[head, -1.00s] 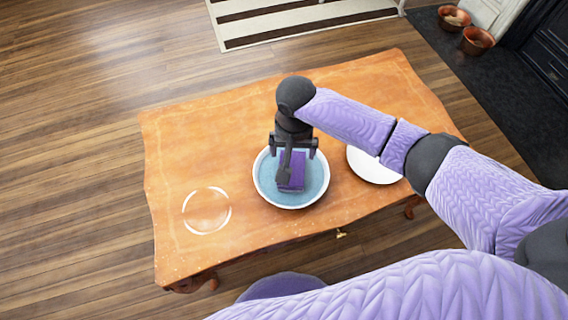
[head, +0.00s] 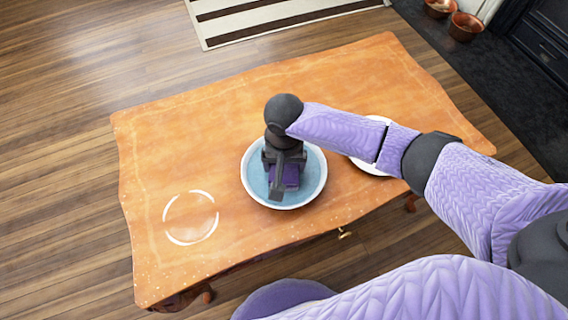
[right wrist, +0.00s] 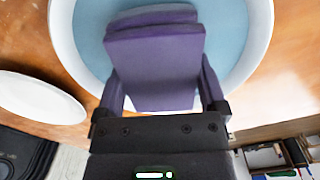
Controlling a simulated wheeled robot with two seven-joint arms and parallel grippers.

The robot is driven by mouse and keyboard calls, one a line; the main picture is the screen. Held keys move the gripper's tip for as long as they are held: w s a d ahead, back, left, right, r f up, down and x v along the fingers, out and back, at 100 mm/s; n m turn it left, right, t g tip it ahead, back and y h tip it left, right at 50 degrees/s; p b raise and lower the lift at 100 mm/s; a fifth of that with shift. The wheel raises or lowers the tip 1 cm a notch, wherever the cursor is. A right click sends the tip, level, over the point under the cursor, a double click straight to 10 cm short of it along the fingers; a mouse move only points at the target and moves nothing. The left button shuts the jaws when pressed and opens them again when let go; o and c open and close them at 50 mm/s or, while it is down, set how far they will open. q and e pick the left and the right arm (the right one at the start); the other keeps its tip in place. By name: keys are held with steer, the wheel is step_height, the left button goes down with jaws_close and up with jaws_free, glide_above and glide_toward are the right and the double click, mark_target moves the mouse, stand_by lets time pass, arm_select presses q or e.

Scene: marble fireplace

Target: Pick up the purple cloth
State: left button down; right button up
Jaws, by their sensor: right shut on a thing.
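The folded purple cloth (head: 290,177) is in the white-rimmed bowl (head: 322,186) with a blue inside, on the wooden table. My right gripper (head: 284,178) reaches down into the bowl from above and is shut on the cloth. In the right wrist view the cloth (right wrist: 155,62) sits between the two fingers (right wrist: 160,92), with the blue inside of the bowl (right wrist: 262,30) around it. I cannot tell whether the cloth touches the bowl's bottom. My left gripper is not in view.
The wooden table (head: 370,80) has free room at the back and left. A white plate (head: 372,166) lies right of the bowl, partly behind my right arm. A clear round glass-like dish (head: 190,218) lies to the left. Copper pots (head: 464,27) stand on the dark hearth.

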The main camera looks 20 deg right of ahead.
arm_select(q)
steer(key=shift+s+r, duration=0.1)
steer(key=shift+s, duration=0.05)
